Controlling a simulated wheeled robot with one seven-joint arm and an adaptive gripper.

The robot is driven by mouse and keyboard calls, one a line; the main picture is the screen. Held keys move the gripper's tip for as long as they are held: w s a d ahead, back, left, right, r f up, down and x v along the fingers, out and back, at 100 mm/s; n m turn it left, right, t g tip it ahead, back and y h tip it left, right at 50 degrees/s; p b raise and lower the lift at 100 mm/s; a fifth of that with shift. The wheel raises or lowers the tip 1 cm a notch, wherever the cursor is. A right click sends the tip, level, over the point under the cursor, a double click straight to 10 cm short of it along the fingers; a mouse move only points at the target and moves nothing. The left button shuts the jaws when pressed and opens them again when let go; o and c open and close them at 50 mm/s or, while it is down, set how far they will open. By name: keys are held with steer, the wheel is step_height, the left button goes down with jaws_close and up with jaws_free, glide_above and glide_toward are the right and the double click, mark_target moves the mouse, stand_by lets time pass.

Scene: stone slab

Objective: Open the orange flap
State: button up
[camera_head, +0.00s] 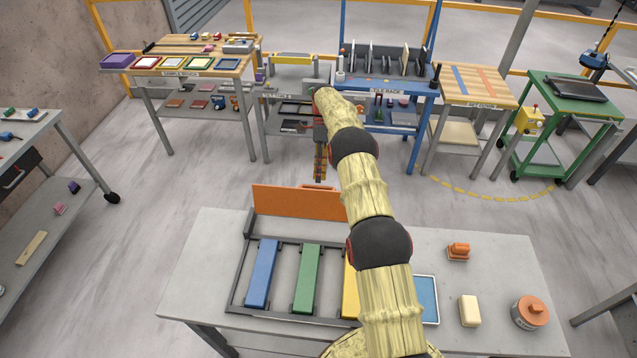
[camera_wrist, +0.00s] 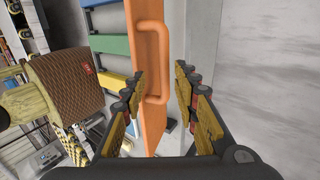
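The orange flap (camera_head: 290,202) stands upright along the far edge of a dark frame on the stone slab; its right end is hidden behind my arm. In the wrist view the orange flap (camera_wrist: 147,52) runs up the middle, with an orange loop handle (camera_wrist: 163,62) on its face. My gripper (camera_wrist: 160,75) is open, with one finger on each side of the handle and the flap's edge. I see no clear contact. In the head view my gripper (camera_head: 319,165) hangs pointing down just beyond the flap.
Blue (camera_head: 262,272), green (camera_head: 307,278) and yellow (camera_head: 350,290) flaps lie in the dark frame (camera_head: 236,290). To the right are a blue-topped tray (camera_head: 427,298), an orange object (camera_head: 458,251), a cream block (camera_head: 469,310) and an orange-lidded pot (camera_head: 530,311). Workbenches stand behind; the floor between is clear.

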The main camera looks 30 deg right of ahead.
steer(key=shift+v, duration=1.7)
steer(key=shift+c, duration=0.4)
